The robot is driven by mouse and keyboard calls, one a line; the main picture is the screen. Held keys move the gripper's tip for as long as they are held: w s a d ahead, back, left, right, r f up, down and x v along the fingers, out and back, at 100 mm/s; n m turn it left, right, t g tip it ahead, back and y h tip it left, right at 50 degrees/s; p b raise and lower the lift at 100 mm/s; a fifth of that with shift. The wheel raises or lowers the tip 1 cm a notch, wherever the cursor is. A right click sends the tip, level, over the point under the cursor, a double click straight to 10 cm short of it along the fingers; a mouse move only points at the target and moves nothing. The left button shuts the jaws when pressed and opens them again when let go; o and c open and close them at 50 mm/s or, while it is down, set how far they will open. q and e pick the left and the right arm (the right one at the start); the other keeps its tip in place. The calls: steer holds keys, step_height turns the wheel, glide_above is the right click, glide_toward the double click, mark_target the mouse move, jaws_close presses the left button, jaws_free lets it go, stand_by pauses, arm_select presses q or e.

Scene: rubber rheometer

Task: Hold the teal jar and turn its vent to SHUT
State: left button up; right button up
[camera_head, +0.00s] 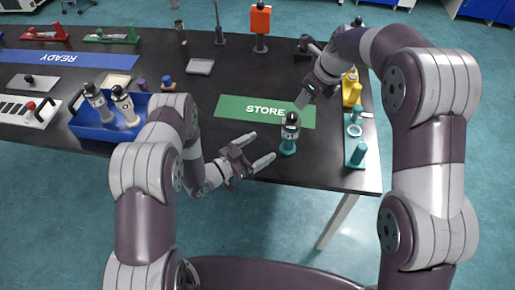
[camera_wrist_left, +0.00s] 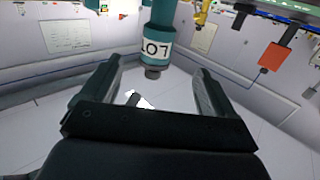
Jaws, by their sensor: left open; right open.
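The teal jar (camera_head: 288,147) stands upright near the table's front edge, just in front of the green STORE mat (camera_head: 245,109). It has a pale label band and a dark knob-like top (camera_head: 291,118). My left gripper (camera_head: 264,147) is open to the left of the jar, its fingers pointing at it. In the left wrist view the jar (camera_wrist_left: 157,30) appears upside down, ahead of the open left fingers (camera_wrist_left: 157,76), apart from them. My right gripper (camera_head: 304,94) is above and slightly right of the jar's top. The vent's setting is too small to read.
A teal stand (camera_head: 357,155) with small parts is to the right, a yellow bottle (camera_head: 351,90) behind it. A blue tray (camera_head: 92,131) with two jars is at left. An orange-headed post (camera_head: 260,20) stands at the back. The table left of the STORE mat is mostly clear.

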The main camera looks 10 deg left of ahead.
mark_target(283, 134)
arm_select(q)
steer(key=x, duration=1.2)
steer(key=shift+w+d+r, duration=0.15)
steer(key=shift+d+r, duration=0.1)
